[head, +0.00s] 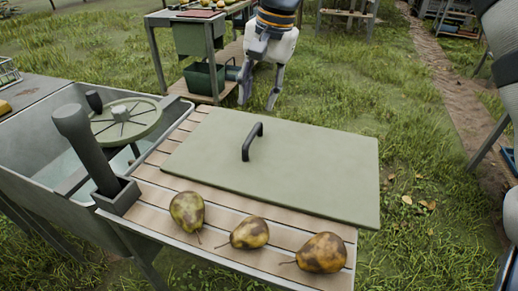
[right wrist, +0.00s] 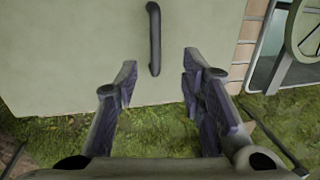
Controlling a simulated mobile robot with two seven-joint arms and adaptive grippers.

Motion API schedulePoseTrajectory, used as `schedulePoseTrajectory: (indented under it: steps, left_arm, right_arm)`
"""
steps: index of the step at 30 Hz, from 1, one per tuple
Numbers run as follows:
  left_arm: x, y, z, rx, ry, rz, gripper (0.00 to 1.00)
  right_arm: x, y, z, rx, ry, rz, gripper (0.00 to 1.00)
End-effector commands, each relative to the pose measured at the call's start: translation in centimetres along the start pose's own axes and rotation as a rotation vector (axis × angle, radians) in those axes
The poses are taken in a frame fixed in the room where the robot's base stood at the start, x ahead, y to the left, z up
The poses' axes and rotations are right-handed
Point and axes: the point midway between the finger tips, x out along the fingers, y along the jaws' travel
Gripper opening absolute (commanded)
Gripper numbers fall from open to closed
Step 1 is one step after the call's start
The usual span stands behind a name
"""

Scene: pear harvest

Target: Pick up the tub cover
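The tub cover (head: 300,165) is a flat, pale green panel with a dark arched handle (head: 252,142) on top. It lies flat on the slatted wooden top and overhangs it on the right. My right gripper (head: 258,98) is past the cover's far edge, fingers pointing down, open and empty. In the right wrist view, the open fingers (right wrist: 158,80) are wide apart. The handle (right wrist: 154,38) shows ahead between their lines, apart from them, on the cover (right wrist: 70,50). My left gripper is not in view.
Three brownish pears, left (head: 187,210), middle (head: 250,233) and right (head: 322,252), lie along the slats' near edge (head: 225,256). At left is a water-filled tub (head: 35,150) with a spoked wheel (head: 126,122) and upright grey post (head: 85,145). A table with a green bin (head: 203,78) stands behind.

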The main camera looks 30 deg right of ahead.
Motion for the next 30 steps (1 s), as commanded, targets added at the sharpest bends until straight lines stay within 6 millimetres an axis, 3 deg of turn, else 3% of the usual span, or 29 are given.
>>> schedulePoseTrajectory:
  steps: [4,11,16,19,25,30]
  left_arm:
    - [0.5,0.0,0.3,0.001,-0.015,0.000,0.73]
    - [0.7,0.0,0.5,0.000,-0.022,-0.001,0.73]
    - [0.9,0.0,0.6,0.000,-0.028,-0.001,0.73]
    - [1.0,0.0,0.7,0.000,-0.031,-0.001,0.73]
    - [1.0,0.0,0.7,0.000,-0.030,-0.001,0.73]
    - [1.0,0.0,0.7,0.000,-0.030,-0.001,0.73]
  right_arm:
    - [3.9,0.2,0.1,0.001,-0.008,0.008,0.36]
    - [7.1,0.2,0.1,0.001,-0.005,0.005,0.36]
    - [10.4,0.4,0.2,0.000,-0.005,0.005,0.36]
    - [11.4,0.4,0.1,0.000,-0.003,0.004,0.36]
    - [11.4,0.3,0.1,0.000,-0.001,0.001,0.36]
    - [11.4,0.3,0.1,0.000,-0.001,0.001,0.00]
